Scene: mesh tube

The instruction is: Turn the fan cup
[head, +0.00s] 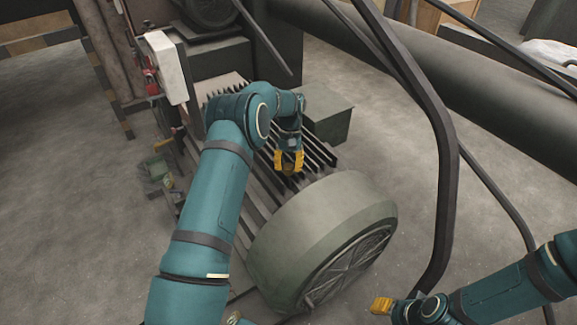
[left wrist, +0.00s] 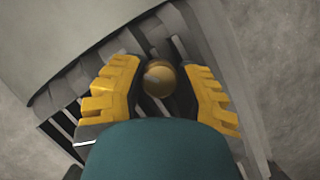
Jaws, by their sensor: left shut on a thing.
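The fan cup (left wrist: 160,79) is a small round brass-coloured cup on the motor, seen in the left wrist view between two yellow fingers. My left gripper (left wrist: 165,88) is shut on it from both sides; its exact contact points are hard to see. In the head view my left gripper (head: 289,161) points down over the dark fins of the motor, just behind the big round grey-green end cover (head: 315,225). The cup is mostly hidden there by the fingers. My right gripper (head: 381,305) is at the lower right, away from the motor; its finger gap is unclear.
A green box (head: 328,115) sits beside the fins. A large dark tube (head: 500,105) lies behind. A white box (head: 167,65) stands at the left. Concrete floor (head: 75,210) is clear at left.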

